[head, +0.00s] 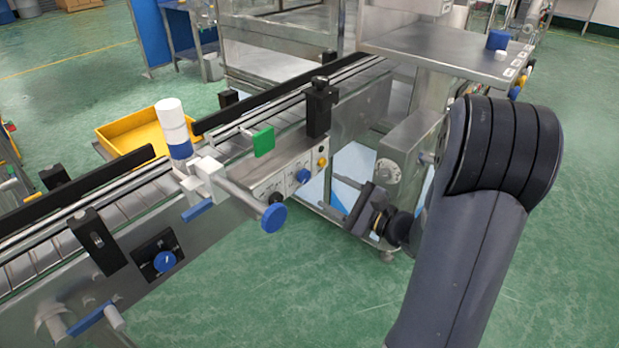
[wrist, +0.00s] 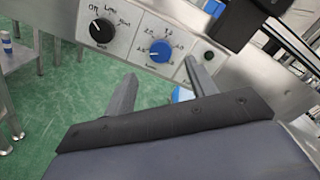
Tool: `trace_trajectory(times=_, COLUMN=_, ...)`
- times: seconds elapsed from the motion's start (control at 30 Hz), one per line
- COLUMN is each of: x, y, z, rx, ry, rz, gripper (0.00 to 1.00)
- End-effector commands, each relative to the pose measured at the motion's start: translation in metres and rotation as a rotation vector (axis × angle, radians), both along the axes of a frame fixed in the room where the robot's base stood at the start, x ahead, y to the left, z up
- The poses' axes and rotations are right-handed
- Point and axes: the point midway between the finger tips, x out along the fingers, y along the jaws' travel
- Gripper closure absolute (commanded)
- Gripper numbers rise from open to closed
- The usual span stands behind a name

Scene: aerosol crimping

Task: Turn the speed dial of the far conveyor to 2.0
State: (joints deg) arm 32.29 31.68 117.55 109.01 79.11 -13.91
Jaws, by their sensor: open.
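The far conveyor's control panel (head: 285,180) carries a blue speed dial (head: 303,176). In the wrist view the blue dial (wrist: 160,51) has numbers printed around it, with 2.0 near its top; its exact setting is too small to read. My gripper (head: 345,200) is to the right of the panel in the head view. In the wrist view my gripper (wrist: 160,70) is open and empty, with its two fingers spread below and to either side of the blue dial. The fingers look apart from the dial.
A black selector knob (wrist: 102,31) is left of the dial and a dark green button (wrist: 209,56) right of it. A blue handwheel (head: 274,217) sticks out beside the panel. The near conveyor has another blue dial (head: 164,261). A yellow tray (head: 125,133) lies behind.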

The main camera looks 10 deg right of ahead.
Motion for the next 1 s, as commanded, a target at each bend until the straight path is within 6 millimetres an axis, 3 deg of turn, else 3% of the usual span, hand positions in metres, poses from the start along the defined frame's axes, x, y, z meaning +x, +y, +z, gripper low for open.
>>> trace_trajectory(times=0.43, x=0.057, y=0.042, z=0.0, rx=-0.001, ry=0.0, rz=0.004, gripper=0.46)
trace_trajectory(times=0.87, x=0.064, y=0.047, z=0.0, rx=-0.001, ry=0.001, rz=0.0, gripper=0.46)
trace_trajectory(times=1.0, x=0.064, y=0.047, z=0.0, rx=-0.001, ry=0.001, rz=0.001, gripper=0.57)
